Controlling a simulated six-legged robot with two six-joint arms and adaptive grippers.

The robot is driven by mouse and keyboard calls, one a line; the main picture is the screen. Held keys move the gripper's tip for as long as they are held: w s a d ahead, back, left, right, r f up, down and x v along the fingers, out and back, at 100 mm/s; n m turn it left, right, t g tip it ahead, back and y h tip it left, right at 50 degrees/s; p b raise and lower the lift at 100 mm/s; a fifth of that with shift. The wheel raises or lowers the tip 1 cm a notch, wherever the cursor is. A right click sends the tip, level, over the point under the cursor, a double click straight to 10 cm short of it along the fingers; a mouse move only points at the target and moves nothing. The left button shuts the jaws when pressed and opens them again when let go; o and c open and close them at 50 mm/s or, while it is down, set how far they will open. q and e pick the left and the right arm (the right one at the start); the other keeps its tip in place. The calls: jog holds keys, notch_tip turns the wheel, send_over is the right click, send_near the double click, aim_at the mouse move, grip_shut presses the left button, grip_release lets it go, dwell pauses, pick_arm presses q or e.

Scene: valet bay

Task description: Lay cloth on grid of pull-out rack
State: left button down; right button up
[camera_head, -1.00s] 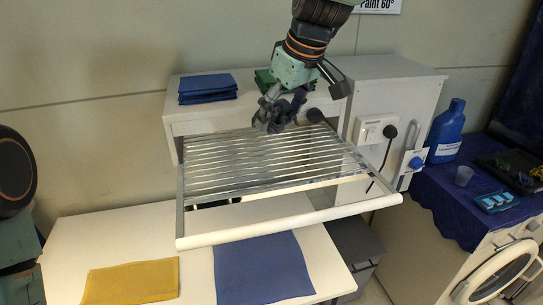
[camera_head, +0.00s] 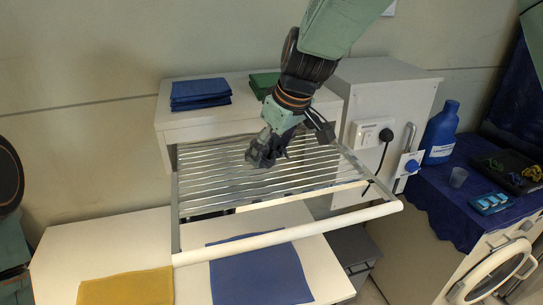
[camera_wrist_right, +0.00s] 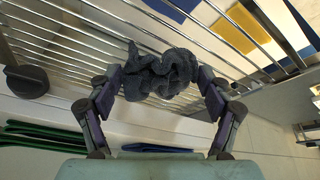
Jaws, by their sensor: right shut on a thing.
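A dark grey, crumpled cloth (camera_wrist_right: 160,72) is bunched between the fingers of my right gripper in the wrist view. My right gripper (camera_head: 266,150) is shut on it, over the middle of the grid. In the head view the cloth shows as a dark lump at the fingertips. The pull-out rack (camera_head: 290,234) is drawn out, with shiny parallel bars forming its grid (camera_head: 205,180) and a white front rail. I cannot tell whether the cloth touches the bars. My left gripper is out of view.
Folded blue cloths (camera_head: 200,93) and a green stack (camera_head: 263,84) lie on the cabinet top behind. A yellow cloth (camera_head: 127,288) and a blue cloth (camera_head: 260,276) lie on the white table below. A black knob (camera_wrist_right: 27,81) sits near the grid. A blue bottle (camera_head: 440,132) stands right.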

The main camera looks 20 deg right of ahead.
aim_at(276, 151)
jog(key=f, duration=0.2)
jog(key=shift+s+d+f, duration=0.1)
jog(key=shift+d+f, duration=0.2)
jog(key=shift+a+f, duration=0.2)
jog(key=o, duration=0.7)
jog(key=shift+r, duration=0.1)
jog(key=shift+o, duration=1.3)
jog(key=shift+d, duration=0.15)
jog(key=shift+r, duration=0.35)
jog(key=v, duration=1.1)
jog(key=shift+r, duration=0.25)
